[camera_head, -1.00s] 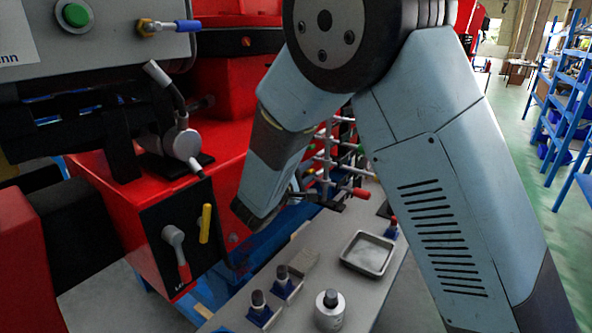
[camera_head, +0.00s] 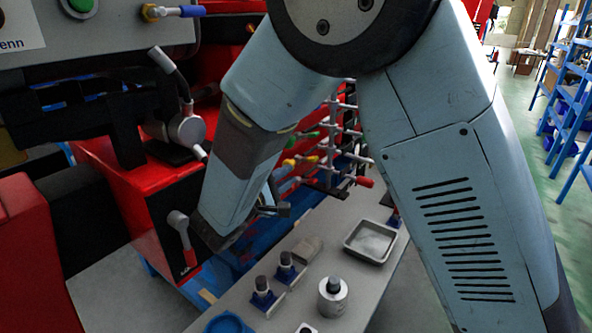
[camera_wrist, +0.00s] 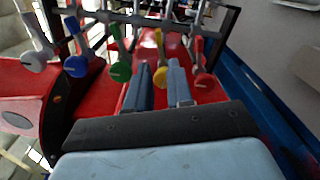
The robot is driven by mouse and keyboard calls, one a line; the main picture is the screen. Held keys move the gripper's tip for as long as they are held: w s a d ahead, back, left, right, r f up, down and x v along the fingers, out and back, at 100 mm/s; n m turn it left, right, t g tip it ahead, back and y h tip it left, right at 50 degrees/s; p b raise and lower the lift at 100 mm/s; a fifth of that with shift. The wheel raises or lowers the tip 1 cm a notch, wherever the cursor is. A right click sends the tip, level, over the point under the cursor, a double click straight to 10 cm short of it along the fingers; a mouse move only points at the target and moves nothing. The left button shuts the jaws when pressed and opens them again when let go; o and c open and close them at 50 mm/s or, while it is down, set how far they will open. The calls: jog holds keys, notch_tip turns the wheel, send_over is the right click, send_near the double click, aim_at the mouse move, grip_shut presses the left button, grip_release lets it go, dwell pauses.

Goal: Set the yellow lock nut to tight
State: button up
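A yellow-handled lever (camera_wrist: 160,68) hangs in a row of coloured levers in the wrist view. My gripper (camera_wrist: 158,72) is open, with one blue-grey finger on each side of the yellow handle in the picture. I cannot tell its depth or whether the fingers touch it. In the head view, my forearm hides most of the gripper and part of the black panel (camera_head: 162,207) on the red machine. A grey lever with a red tip (camera_head: 180,227) shows on that panel. No lock-nut label or tight mark is readable.
Green (camera_wrist: 119,68) and red (camera_wrist: 203,78) levers flank the yellow one closely, under a dark frame. In the head view, a grey bench (camera_head: 318,262) holds a metal tray (camera_head: 370,243), a metal cylinder (camera_head: 333,296) and small blue-based parts. Blue shelves (camera_head: 566,95) stand right.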

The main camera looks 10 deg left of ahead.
jog(key=shift+v, duration=1)
jog(key=shift+w+d, duration=0.1)
jog(key=d+r+m+g+h, duration=0.1)
jog(key=d+r+m+g, duration=0.2)
jog(key=d, duration=0.7)
jog(key=d+r+m+g, duration=0.1)
jog(key=d+m+g, duration=0.3)
jog(key=d, duration=0.6)
jog(key=d+r+m+g+h, duration=0.1)
jog(key=d+r+m+g, duration=0.3)
jog(key=d, duration=0.6)
jog(key=s+d+r+m+y, duration=0.4)
jog(key=s+d+m+y, duration=0.2)
jog(key=s+d, duration=0.5)
jog(key=s+y, duration=0.2)
jog(key=s, duration=0.2)
jog(key=shift+m+y, duration=0.3)
jog(key=shift+y, duration=0.1)
